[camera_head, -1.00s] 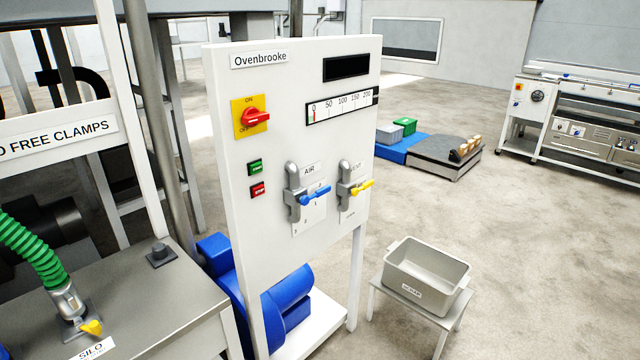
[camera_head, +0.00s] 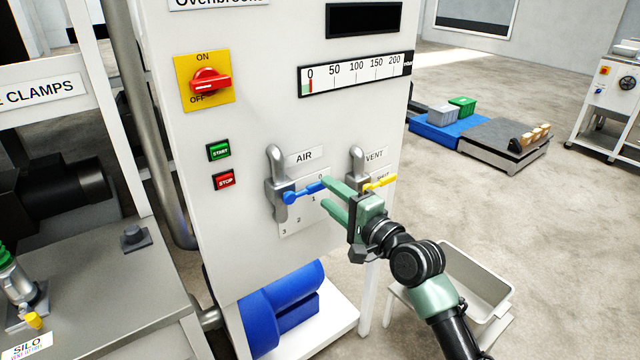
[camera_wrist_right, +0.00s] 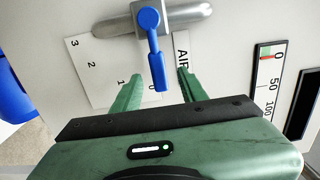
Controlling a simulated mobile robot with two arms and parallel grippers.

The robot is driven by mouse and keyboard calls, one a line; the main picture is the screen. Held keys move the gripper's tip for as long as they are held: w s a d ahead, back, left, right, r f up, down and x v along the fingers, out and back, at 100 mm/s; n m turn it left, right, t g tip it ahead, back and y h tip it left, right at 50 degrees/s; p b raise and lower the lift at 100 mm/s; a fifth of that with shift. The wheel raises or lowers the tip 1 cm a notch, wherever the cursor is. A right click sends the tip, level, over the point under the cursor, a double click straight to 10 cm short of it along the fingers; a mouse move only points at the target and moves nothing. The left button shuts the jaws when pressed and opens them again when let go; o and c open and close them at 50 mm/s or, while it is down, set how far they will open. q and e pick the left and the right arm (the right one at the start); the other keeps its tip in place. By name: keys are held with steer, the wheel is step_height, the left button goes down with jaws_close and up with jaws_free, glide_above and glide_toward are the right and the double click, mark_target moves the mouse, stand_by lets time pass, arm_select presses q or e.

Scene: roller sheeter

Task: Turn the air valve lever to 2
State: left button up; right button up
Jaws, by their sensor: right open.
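The air valve's blue lever (camera_head: 304,191) points right and slightly up, toward the 0 mark of the scale plate (camera_head: 298,222), which reads 0 to 3. Its grey valve body (camera_head: 277,182) is on the white panel under the AIR label. My right gripper (camera_head: 332,198) is open at the lever's free end. In the right wrist view the blue lever (camera_wrist_right: 155,60) reaches between the two green fingers (camera_wrist_right: 152,88), with a visible gap on each side. My left gripper is not in view.
The yellow vent lever (camera_head: 379,182) is close to the right of my gripper. The red main switch (camera_head: 210,82) and the start and stop buttons (camera_head: 222,165) are on the panel's left. A grey bin (camera_head: 468,285) stands below my right arm.

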mark_target(321, 189)
steer(key=x, duration=0.5)
steer(key=shift+f, duration=0.1)
steer(key=shift+d, duration=0.1)
jaws_close()
steer(key=shift+f, duration=0.15)
stand_by(1.1)
